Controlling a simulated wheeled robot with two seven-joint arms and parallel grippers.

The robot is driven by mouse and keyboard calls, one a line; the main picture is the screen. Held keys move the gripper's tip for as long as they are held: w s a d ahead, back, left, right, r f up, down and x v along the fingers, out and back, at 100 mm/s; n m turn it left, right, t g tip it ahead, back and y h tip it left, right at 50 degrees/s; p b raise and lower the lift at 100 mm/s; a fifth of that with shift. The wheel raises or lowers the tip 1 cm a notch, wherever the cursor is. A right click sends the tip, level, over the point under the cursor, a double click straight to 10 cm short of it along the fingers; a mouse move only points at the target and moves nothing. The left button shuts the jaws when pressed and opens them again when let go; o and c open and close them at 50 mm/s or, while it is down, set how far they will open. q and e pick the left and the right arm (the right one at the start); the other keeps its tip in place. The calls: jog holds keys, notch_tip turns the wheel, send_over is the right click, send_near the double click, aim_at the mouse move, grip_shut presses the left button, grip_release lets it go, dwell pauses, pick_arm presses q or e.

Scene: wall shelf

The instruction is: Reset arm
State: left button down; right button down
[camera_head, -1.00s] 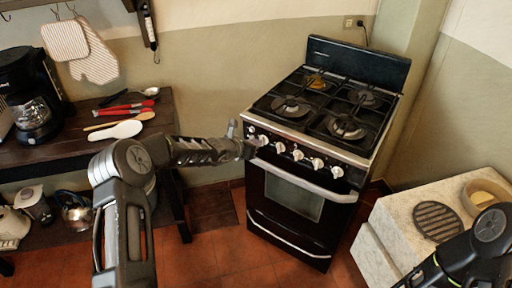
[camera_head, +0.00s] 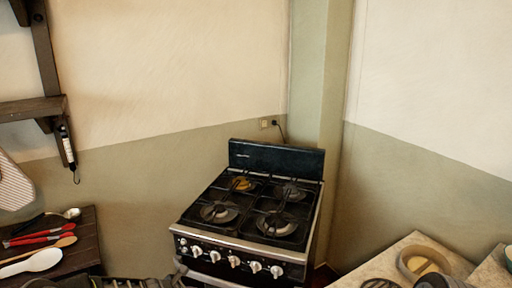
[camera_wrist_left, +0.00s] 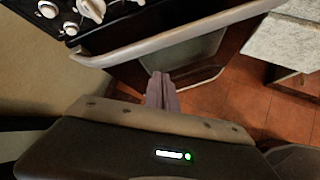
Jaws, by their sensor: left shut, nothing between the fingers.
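My left gripper (camera_wrist_left: 161,90) shows in the left wrist view with its two fingers together and nothing between them. It is in front of the stove's oven door, below the pale handle bar (camera_wrist_left: 165,38) in that picture; I cannot tell how far apart they are. In the head view only a dark strip of my left arm (camera_head: 130,283) shows at the bottom edge, in front of the stove (camera_head: 245,215). A small dark part of my right arm (camera_head: 440,282) shows at the bottom right. My right gripper is out of view.

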pick_arm(q)
jog(key=s+d+f+m+g, duration=0.35)
jog(key=s+f+m, duration=0.4)
jog(key=s, duration=0.45)
jog(key=s+d+f+m+g, duration=0.1)
jog(key=s+d+m, duration=0.2)
jog(key=s, duration=0.7)
jog(key=s+d+f+m+g, duration=0.1)
jog(key=s+d+m, duration=0.3)
jog(key=s+m, duration=0.4)
jog(key=s+d+f+m+g+h, duration=0.1)
jog(key=s+m, duration=0.4)
jog(key=s, duration=0.8)
jog(key=d+f+g, duration=0.1)
jog(key=d+f, duration=0.1)
jog(key=shift+d, duration=0.4)
jog(key=shift+m, duration=0.25)
